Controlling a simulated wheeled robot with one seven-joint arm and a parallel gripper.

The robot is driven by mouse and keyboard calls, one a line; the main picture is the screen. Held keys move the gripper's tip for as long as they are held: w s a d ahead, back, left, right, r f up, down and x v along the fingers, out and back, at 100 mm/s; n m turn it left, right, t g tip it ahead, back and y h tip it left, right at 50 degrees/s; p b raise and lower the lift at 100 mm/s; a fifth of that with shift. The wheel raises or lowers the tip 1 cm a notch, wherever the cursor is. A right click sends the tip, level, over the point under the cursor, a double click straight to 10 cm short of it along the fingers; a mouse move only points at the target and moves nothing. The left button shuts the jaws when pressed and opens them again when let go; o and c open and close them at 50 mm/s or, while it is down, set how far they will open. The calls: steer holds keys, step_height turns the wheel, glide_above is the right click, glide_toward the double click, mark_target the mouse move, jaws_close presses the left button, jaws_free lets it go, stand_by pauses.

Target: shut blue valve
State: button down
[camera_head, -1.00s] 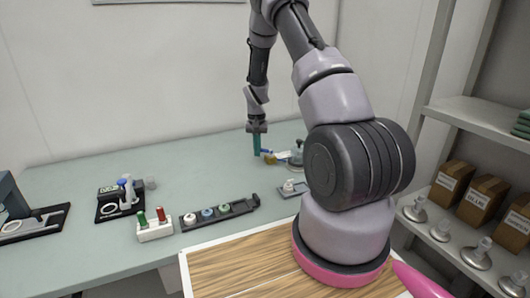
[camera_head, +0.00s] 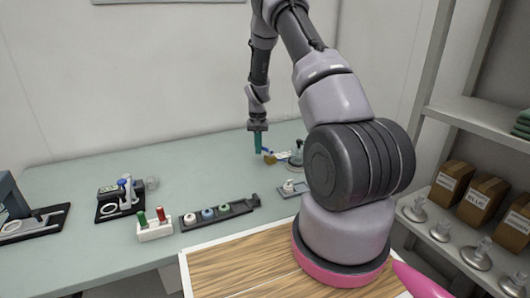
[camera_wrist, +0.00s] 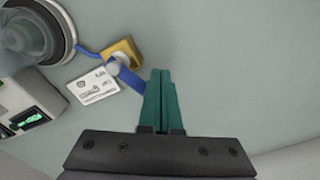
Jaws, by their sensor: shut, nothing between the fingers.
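My gripper (camera_head: 258,152) points down over the back of the table, and its green fingers are shut with nothing between them. The fingers also show in the wrist view (camera_wrist: 159,100). A blue lever (camera_wrist: 130,78), which looks like the valve's handle, lies just left of the fingers. Whether they touch is not clear. A yellow block (camera_wrist: 121,54) with a pale round part is at the lever's upper end. A blue tube (camera_wrist: 88,50) runs from there to a clear, round vessel (camera_wrist: 30,32). The blue part (camera_head: 266,150) is small and partly hidden in the head view.
A white printed tag (camera_wrist: 93,88) lies beside the lever. A device with a green display (camera_wrist: 33,119) is at the left of the wrist view. Table right of the fingers is clear.

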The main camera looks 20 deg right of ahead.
steer(key=shift+w+d, duration=0.1)
steer(key=shift+w, duration=0.05)
steer(key=shift+w+d, duration=0.3)
steer(key=shift+d, duration=0.05)
stand_by(0.3)
steer(key=shift+d, duration=0.1)
steer(key=shift+w+d, duration=0.1)
steer(key=shift+d, duration=0.05)
steer(key=shift+r, duration=4.05)
